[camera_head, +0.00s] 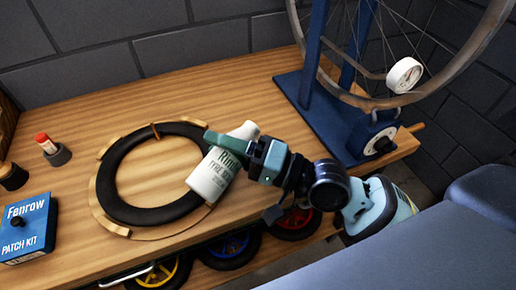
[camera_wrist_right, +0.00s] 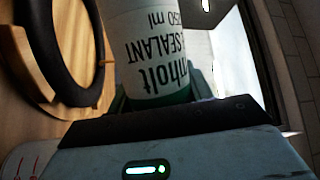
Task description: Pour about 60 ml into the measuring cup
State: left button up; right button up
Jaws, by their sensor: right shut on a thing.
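I cannot make out a measuring cup in either view. My left gripper is not in view.
A black tyre (camera_head: 108,193) lies on a round wooden holder. A blue wheel stand (camera_head: 316,115) is at right. Wheels (camera_head: 232,248) sit below the bench. The back left bench is clear.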

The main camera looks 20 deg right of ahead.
jog(key=shift+w+d+r+m, duration=0.1)
jog(key=shift+d+r+m, duration=0.05)
jog(key=shift+r+m, duration=0.15)
jog(key=shift+d+r+m+t+p, duration=0.1)
jog(key=shift+r+m+t+p, duration=0.35)
jog(key=shift+m, duration=0.65)
dwell(0.7)
jog(key=shift+w+d, duration=0.1)
jog(key=shift+w, duration=0.05)
dwell(0.7)
jog(key=shift+w+f+m+t, duration=0.1)
jog(key=shift+w+m+t, duration=0.05)
jog(key=shift+m+t, duration=0.15)
jog(key=shift+d+f+m+b, duration=0.1)
jog(key=shift+d+m+b, duration=0.1)
jog(key=shift+m+b, duration=0.1)
dwell(0.5)
dwell(0.6)
